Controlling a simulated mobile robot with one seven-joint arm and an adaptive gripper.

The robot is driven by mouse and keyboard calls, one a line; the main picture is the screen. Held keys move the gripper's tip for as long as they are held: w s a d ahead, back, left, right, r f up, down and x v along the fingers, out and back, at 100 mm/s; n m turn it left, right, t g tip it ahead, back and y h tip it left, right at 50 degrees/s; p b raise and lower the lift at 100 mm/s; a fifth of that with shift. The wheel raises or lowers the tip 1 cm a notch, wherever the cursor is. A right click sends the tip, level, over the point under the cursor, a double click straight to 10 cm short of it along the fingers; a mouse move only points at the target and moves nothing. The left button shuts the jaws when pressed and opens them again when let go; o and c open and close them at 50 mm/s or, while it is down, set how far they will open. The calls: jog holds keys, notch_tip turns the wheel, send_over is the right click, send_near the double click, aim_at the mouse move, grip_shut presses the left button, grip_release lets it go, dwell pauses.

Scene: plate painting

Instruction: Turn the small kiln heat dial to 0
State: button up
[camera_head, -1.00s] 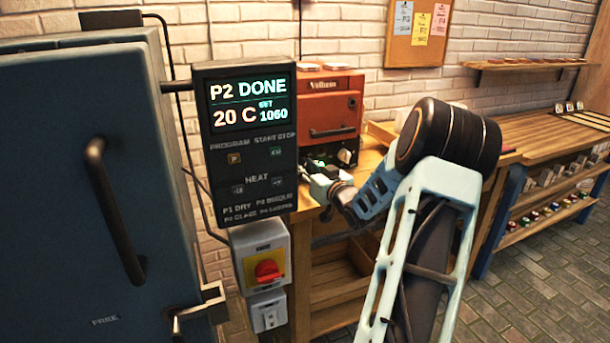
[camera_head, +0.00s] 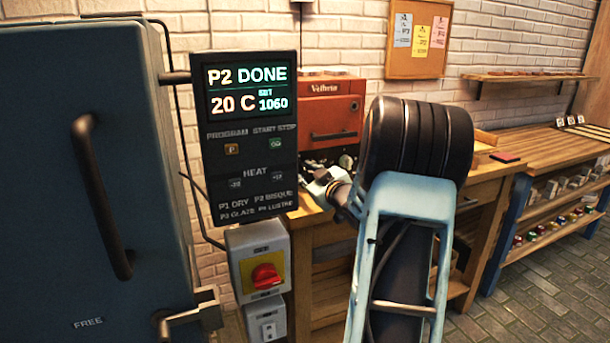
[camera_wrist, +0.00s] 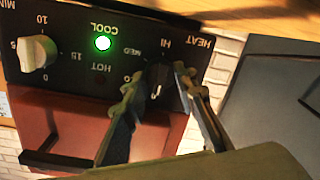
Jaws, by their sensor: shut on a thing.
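The small kiln (camera_head: 331,108) is an orange-red box on the wooden bench. Its black control panel shows upside down in the wrist view (camera_wrist: 75,72). The black heat dial (camera_wrist: 158,80) sits by the HEAT lettering, with HI and MED marks around it. A pale mark on the dial points toward the lower side of the wrist view, away from HI; the label there is hidden. My gripper (camera_wrist: 157,85) is shut on the heat dial, one finger on each side. In the head view my gripper (camera_head: 318,184) is at the kiln front, partly hidden by my arm.
A pale timer knob (camera_wrist: 38,53) is on the same panel, and the green COOL light (camera_wrist: 102,43) is lit. The big blue kiln (camera_head: 60,200) and its display box (camera_head: 248,135) stand close on the left. A red rotary switch (camera_head: 265,275) is below the display.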

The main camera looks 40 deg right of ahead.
dwell(0.3)
jog(key=o, duration=1.2)
jog(key=shift+c, duration=0.2)
jog(key=v, duration=1.2)
